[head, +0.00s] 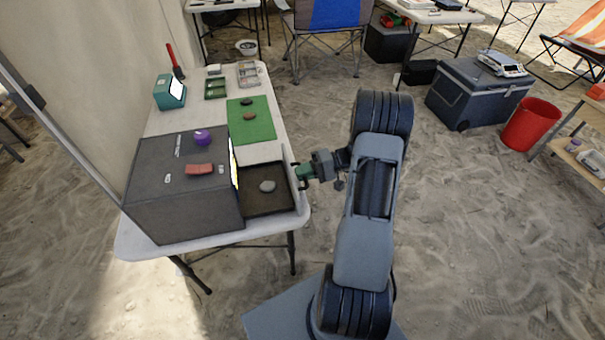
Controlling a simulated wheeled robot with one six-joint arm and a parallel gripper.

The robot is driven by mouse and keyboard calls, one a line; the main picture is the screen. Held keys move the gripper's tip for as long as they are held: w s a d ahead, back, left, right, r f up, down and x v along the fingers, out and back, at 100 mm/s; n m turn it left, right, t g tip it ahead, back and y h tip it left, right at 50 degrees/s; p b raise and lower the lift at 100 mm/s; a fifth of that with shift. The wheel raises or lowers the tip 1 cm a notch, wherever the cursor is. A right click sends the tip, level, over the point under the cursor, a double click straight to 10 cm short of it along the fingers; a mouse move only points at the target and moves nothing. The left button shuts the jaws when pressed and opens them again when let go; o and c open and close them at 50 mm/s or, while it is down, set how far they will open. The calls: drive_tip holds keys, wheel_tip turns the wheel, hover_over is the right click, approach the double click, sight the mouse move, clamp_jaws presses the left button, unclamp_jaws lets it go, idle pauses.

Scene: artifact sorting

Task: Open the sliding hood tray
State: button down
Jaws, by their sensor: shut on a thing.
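The sliding tray (267,203) is dark and sticks out from the right side of the grey box-shaped hood (183,205) on the white table. A grey rounded stone (267,186) lies in it. My gripper (301,176) is at the tray's right edge, with its green fingers shut there. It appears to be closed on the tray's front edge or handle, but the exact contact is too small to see.
A purple ball (202,137) and a red block (199,169) lie on the hood.

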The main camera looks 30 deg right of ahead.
drive_tip(key=c, duration=1.2)
unclamp_jaws()
drive_tip(key=shift+d, duration=0.1)
drive_tip(key=v, duration=1.3)
drive_tip(key=shift+d+b, duration=0.3)
drive_tip(key=shift+d, duration=0.05)
drive_tip(key=shift+s, duration=0.1)
